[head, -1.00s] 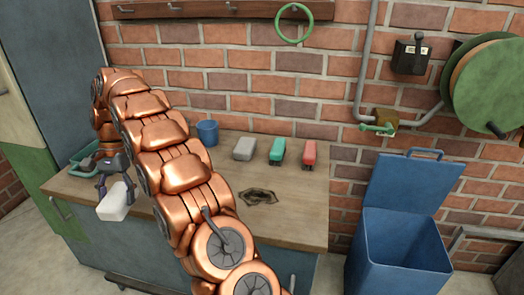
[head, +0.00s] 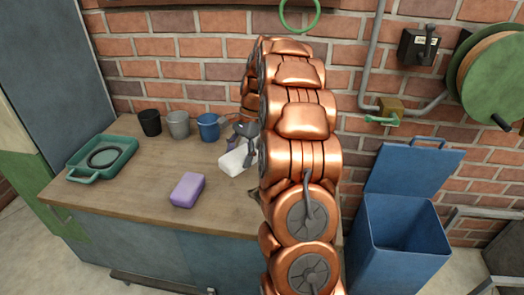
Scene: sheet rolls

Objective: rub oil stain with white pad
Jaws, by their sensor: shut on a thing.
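The white pad (head: 236,160) is held in my gripper (head: 244,142), above the workbench (head: 135,193) and just left of my arm. The fingers are shut on it, partly hidden by my arm. I cannot tell whether the pad touches the bench top. The oil stain is not visible now; my arm covers the right part of the bench, where the dark stain showed earlier.
A purple block (head: 187,190) lies near the bench front. A green tray (head: 75,170), black cup (head: 150,122), grey cup (head: 178,124) and blue mug (head: 208,127) stand at left and back. An open blue bin (head: 400,262) stands right of the bench.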

